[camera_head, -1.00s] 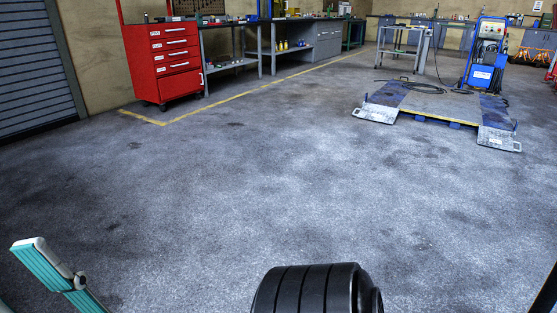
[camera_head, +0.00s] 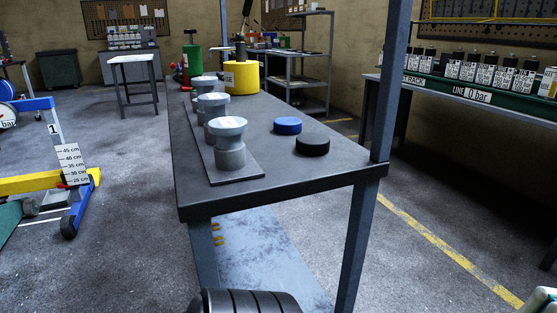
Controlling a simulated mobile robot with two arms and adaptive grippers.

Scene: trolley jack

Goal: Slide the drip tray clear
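I cannot clearly identify the drip tray. A worn pale blue-grey flat panel (camera_head: 258,248) lies low beneath the near workbench; I cannot tell whether it is the tray, a shelf or a mat. A green wheeled piece (camera_head: 12,216), cut off by the left edge, sits at a blue and yellow frame (camera_head: 50,180) with a centimetre scale. Neither gripper shows. A small pale and teal piece at the bottom right looks like part of my arm.
The dark workbench (camera_head: 290,170) stands close ahead, with a post at its right corner. It bears several grey stands on a plate, a blue disc (camera_head: 287,126), a black disc (camera_head: 312,145) and a yellow cylinder (camera_head: 241,77). Floor is open left of it.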

